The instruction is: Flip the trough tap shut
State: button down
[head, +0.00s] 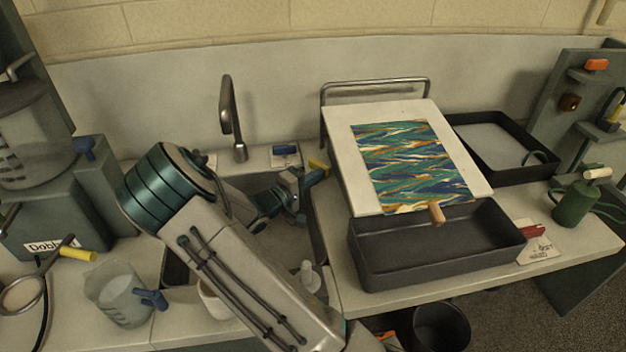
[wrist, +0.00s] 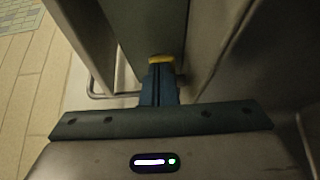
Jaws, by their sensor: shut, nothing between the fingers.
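A small yellow piece (head: 318,166), which looks like the trough tap's lever, shows at the right edge of the sink, beside the tilted board. My gripper (head: 324,173) reaches over the sink, its blue fingers shut and empty, tips right beside the yellow piece. In the wrist view the yellow piece (wrist: 161,59) shows just at the tips of my gripper (wrist: 160,68); I cannot tell whether they touch. The tap's body is hidden, and I cannot tell the lever's position. A grey gooseneck faucet (head: 229,112) stands behind the sink.
The white board (head: 342,133) with a marbled sheet (head: 410,160) leans above a dark trough (head: 430,262), close right of my gripper. A measuring jug (head: 118,300) and yellow-handled hose (head: 78,254) lie left. A black tray (head: 535,180) and green can (head: 572,205) stand right.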

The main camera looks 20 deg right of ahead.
jog(key=shift+s+d+f+b, duration=0.15)
jog(key=shift+d+f+b, duration=0.05)
jog(key=shift+b, duration=0.1)
jog(key=shift+r, duration=0.2)
jog(key=b+v, duration=0.1)
jog(key=v, duration=1.2)
jog(key=shift+s+a, duration=0.2)
jog(key=shift+a, duration=0.15)
